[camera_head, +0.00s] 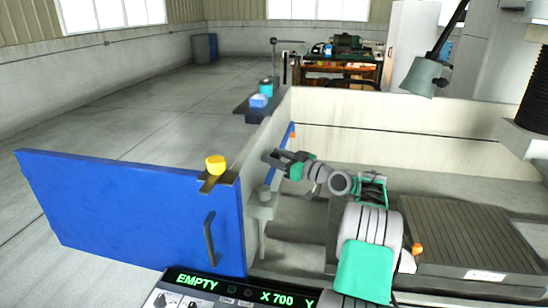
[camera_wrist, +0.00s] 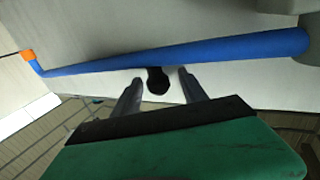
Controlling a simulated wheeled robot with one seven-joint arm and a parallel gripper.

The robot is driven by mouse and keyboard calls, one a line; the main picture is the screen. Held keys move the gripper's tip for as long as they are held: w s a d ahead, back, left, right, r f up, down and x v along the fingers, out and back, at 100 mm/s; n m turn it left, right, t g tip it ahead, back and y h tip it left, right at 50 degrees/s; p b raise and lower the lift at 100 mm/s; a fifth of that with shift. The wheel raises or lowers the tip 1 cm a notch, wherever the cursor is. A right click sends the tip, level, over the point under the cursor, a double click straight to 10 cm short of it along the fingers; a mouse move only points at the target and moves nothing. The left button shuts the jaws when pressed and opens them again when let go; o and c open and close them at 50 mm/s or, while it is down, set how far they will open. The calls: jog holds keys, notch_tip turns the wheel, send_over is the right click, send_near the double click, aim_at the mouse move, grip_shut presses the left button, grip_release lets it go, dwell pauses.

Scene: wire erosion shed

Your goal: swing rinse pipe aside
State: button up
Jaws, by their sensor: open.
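The rinse pipe (camera_wrist: 175,55) is a blue tube that runs across the upper part of the wrist view, from a grey mount at the right to an orange tip (camera_wrist: 28,56) at the left. In the head view the pipe (camera_head: 284,142) slants along the inside of the tank's left wall. My gripper (camera_wrist: 157,82) is open, its two grey fingers pointing at the pipe. A black knob (camera_wrist: 158,80) shows between the fingertips, just below the pipe; I cannot tell whether the fingers touch it. In the head view my gripper (camera_head: 268,157) is beside the pipe.
A blue door (camera_head: 130,205) with a black handle and a yellow knob (camera_head: 215,165) stands open at the left. A grooved block (camera_head: 465,235) fills the tank's right side. A lamp (camera_head: 423,77) hangs at upper right.

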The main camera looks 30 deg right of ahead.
jog(key=b+v, duration=0.1)
jog(key=v, duration=0.6)
jog(key=shift+s+b, duration=0.25)
jog(key=shift+b, duration=0.1)
jog(key=shift+d+r, duration=0.1)
